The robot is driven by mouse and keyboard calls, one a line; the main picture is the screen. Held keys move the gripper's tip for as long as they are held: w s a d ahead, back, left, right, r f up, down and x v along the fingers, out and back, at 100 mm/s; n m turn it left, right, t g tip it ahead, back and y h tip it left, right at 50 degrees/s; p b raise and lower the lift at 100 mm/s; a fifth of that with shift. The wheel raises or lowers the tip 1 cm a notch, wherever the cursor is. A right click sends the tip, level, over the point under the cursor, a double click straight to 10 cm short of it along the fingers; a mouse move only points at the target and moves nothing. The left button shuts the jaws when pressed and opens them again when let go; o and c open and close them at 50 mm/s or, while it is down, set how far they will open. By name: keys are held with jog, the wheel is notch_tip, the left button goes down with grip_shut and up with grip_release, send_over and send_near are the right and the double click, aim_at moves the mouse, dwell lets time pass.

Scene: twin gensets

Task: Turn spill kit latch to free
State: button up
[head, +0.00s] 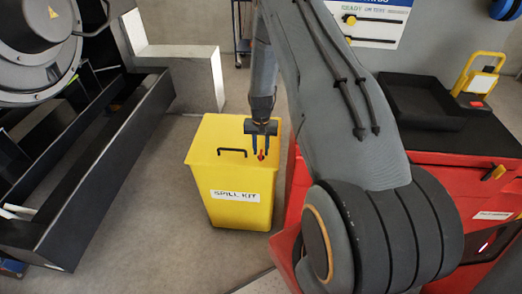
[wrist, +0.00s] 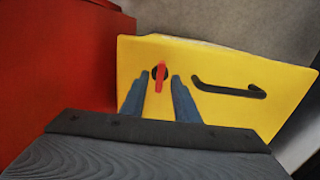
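The yellow spill kit (head: 236,209) stands on the floor with a white "SPILL KIT" label on its front. Its latch (wrist: 160,75) is a small red lever on a dark round base on the lid; it also shows in the head view (head: 262,154). A black bar handle (wrist: 229,90) is on the lid beside the latch. My gripper (wrist: 160,86) is open above the lid, with its two blue fingers on either side of the red lever in the wrist view. I cannot tell whether a finger touches it. In the head view my gripper (head: 261,151) points down over the latch.
A red cabinet (head: 475,190) with a black tray (head: 420,98) on top stands right of the spill kit. A dark metal frame (head: 75,190) with machinery is at the left. A pale block (head: 195,80) stands behind. Floor left of the kit is clear.

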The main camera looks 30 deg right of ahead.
jog(key=shift+f, duration=0.6)
grip_shut()
